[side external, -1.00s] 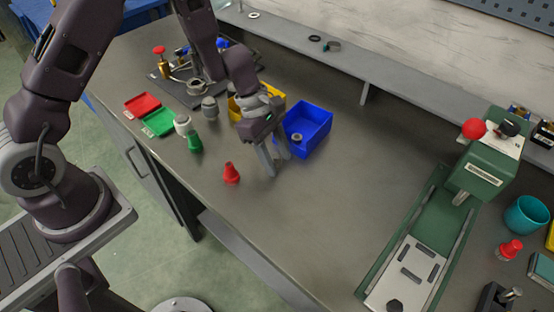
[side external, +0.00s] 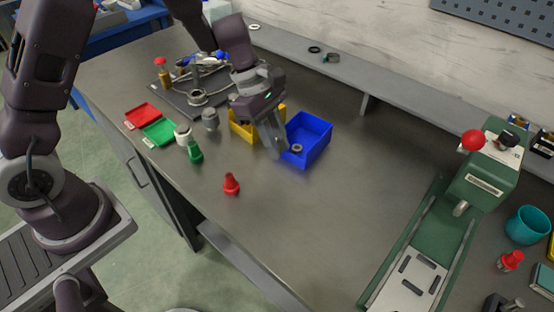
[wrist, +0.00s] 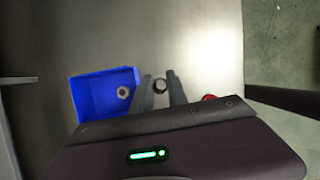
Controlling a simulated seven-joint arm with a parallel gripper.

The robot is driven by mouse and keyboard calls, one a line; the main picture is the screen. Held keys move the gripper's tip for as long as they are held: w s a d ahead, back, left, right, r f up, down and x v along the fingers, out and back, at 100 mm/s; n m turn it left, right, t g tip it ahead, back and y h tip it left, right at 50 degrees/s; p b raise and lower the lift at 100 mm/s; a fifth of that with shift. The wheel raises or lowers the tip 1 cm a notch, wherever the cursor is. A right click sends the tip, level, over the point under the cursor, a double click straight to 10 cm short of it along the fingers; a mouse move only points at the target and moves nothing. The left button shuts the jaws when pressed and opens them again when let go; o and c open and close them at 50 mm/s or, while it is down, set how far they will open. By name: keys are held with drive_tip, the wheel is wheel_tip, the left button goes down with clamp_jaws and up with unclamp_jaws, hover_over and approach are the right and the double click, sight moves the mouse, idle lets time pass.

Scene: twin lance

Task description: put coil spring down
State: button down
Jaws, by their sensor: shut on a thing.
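My gripper (side external: 277,152) is over the bench just left of the blue bin, fingers pointing down. In the wrist view a small dark ring-shaped end, seemingly the coil spring (wrist: 159,86), shows between the fingertips (wrist: 161,84). The gripper is shut on it. In the side view the fingers hide the spring, and its height above the bench is hard to tell. The blue bin (side external: 318,135) is open-topped and holds a small grey ring-like part (side external: 297,149), which also shows in the wrist view (wrist: 123,92).
A yellow bin (side external: 240,129) stands behind my gripper. A green press (side external: 485,175) stands at right. The bench middle is clear.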

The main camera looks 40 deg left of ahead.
wheel_tip(320, 180, up, 2)
drive_tip(key=w, duration=0.2)
drive_tip(key=n+t, duration=0.2)
drive_tip(key=n, duration=0.3)
hover_over(312, 141)
drive_tip(key=s+a, duration=0.1)
drive_tip(key=shift+y, duration=0.4)
wheel_tip(312, 141, down, 9)
drive_tip(key=shift+f, duration=0.2)
drive_tip(key=shift+f, duration=0.1)
drive_tip(key=c, duration=1.6)
unclamp_jaws()
drive_tip(key=v, duration=1.2)
drive_tip(key=shift+a, duration=0.1)
